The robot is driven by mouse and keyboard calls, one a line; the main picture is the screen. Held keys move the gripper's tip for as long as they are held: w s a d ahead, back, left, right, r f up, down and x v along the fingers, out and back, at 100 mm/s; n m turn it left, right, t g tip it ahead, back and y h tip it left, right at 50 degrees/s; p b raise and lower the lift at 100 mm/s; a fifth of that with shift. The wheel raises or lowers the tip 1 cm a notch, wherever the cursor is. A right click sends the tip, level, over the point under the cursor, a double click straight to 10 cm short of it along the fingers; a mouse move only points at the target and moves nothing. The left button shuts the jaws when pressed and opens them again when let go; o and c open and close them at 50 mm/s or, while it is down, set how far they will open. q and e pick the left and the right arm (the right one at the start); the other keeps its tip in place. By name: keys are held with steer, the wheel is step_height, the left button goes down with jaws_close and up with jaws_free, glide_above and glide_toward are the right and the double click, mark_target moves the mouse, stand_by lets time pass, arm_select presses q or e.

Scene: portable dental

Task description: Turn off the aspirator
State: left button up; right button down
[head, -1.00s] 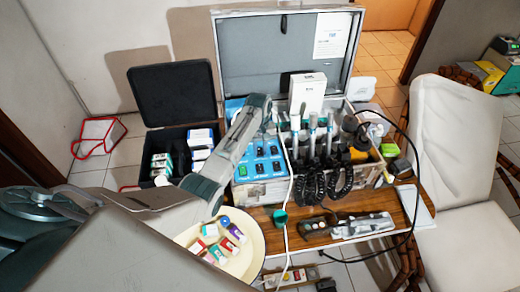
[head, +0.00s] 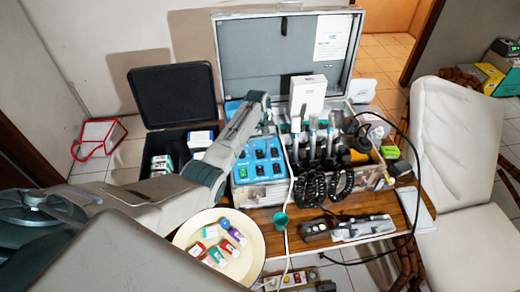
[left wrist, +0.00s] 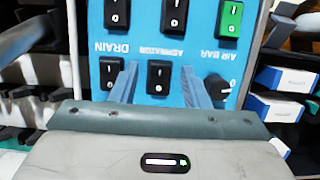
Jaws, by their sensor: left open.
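The blue switch panel (head: 262,160) of the dental unit stands in the open case, with several black rocker switches and one green switch (head: 243,173). In the left wrist view the panel (left wrist: 203,55) fills the upper middle, its labels upside down. The aspirator label (left wrist: 160,51) lies between an upper black switch (left wrist: 173,17) and a lower black switch (left wrist: 158,77); I cannot tell which it names. My left gripper (left wrist: 159,82) is open, its fingers on either side of the lower switch. Contact is unclear. In the head view my left arm hides part of the panel.
A cream plate (head: 182,238) with small colored boxes stands before the panel. Hoses and handpieces (head: 325,140) are right of it. A white hose (head: 288,190) hangs down its right side. A black box (head: 172,93) is open behind left. A white chair (head: 450,140) stands right.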

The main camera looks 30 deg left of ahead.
mark_target(259, 150)
arm_select(q)
steer(key=shift+w+a+r, duration=0.1)
steer(key=shift+w+r, duration=0.05)
steer(key=shift+r, duration=0.3)
steer(key=b+v, duration=0.1)
steer(key=v, duration=0.9)
steer(key=shift+f, duration=0.2)
